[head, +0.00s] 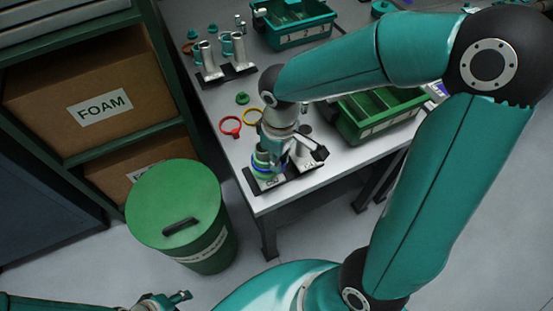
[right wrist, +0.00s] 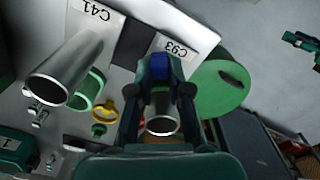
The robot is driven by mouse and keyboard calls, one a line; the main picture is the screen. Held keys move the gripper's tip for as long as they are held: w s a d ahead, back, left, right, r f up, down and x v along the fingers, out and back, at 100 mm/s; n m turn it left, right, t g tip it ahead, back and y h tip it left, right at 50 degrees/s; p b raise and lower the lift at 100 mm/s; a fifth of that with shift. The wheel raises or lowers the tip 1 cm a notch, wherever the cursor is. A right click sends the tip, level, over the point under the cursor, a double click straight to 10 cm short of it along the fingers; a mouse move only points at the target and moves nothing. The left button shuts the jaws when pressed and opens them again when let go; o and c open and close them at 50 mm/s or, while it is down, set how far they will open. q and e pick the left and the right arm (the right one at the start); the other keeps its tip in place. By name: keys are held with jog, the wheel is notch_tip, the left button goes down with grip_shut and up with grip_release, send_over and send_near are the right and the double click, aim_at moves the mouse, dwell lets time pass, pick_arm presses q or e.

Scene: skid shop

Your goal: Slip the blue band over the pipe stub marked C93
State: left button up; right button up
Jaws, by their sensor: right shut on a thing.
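My right gripper (head: 268,163) is low at the left stub of the front rack and shut on the blue band (head: 264,173). In the right wrist view the band's blue part (right wrist: 160,68) shows between the fingertips. The C93 pipe stub (right wrist: 162,124) has its open end between my fingers, nearer the camera than the band. The band seems to be low around this stub, but my fingers hide most of it. The C93 label (right wrist: 176,46) lies just beyond. My left gripper (head: 168,299) is at the bottom left, away from the table; its opening is unclear.
The C41 stub (right wrist: 66,72) stands beside C93, with a green ring-shaped part (right wrist: 98,84) close by. A red band (head: 230,126) and a yellow band (head: 251,117) lie on the table. A green bin (head: 175,205) stands left; a green tray (head: 385,121) is right.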

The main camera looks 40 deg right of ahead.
jog(key=shift+f, duration=0.1)
jog(key=shift+f+b, duration=0.35)
jog(key=shift+b, duration=0.1)
jog(key=shift+f+b, duration=0.4)
dwell(0.3)
jog(key=o, duration=1.3)
jog(key=shift+r, duration=0.1)
notch_tip(320, 180, up, 11)
jog(key=p, duration=0.9)
